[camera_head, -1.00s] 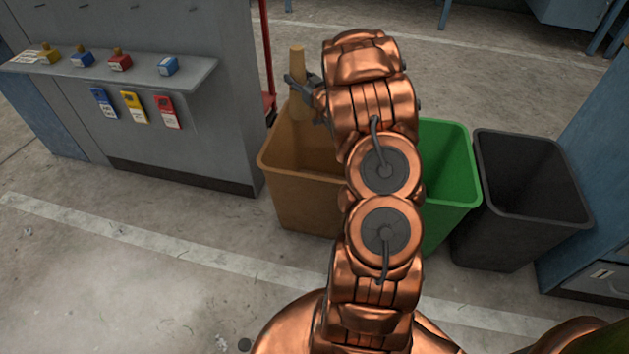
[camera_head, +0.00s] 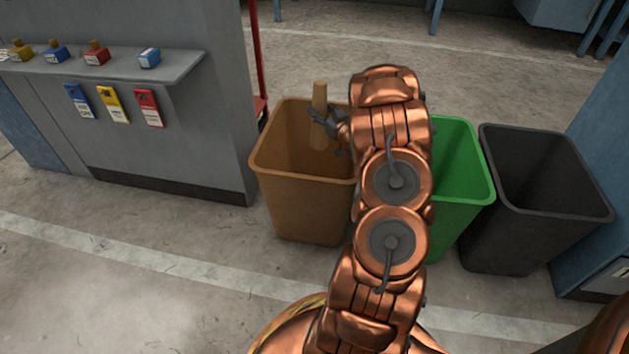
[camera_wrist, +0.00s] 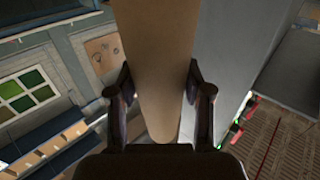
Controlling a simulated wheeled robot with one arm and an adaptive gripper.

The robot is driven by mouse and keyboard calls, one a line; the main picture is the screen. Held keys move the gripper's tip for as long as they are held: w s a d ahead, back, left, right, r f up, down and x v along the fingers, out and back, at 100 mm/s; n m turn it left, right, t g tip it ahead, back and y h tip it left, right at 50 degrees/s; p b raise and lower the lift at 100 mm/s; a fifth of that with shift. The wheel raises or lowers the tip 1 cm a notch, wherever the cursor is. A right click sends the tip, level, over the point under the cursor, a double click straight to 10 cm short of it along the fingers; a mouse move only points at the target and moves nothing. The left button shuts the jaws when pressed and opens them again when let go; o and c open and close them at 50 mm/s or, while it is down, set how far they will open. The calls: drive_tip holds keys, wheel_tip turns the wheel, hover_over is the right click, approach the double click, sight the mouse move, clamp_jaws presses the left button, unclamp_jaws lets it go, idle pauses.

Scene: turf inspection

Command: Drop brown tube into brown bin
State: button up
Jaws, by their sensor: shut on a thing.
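The brown tube (camera_head: 319,108) is upright in my gripper (camera_head: 322,122) in the head view. Its lower part shows against the inside of the brown bin (camera_head: 262,168), and its top rises above the bin's far rim. In the wrist view the brown tube (camera_wrist: 157,60) fills the middle, with a finger of my gripper (camera_wrist: 158,100) pressed to each side. My gripper is shut on the tube, over the back part of the bin's opening. My arm hides the right side of the brown bin, and the bin's floor is not clearly seen.
A green bin (camera_head: 462,175) stands right of the brown bin, partly behind my arm. A black bin (camera_head: 535,190) is further right, beside a blue cabinet. A grey counter (camera_head: 185,125) with small coloured boxes stands on the left. The floor in front is clear.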

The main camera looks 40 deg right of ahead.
sight(324, 93)
wheel_tip(324, 93, down, 3)
drive_tip(key=shift+f+b, duration=0.15)
drive_tip(key=shift+b, duration=0.7)
drive_tip(key=o, duration=1.2)
drive_tip(key=shift+r, duration=5)
drive_tip(key=shift+r, duration=0.1)
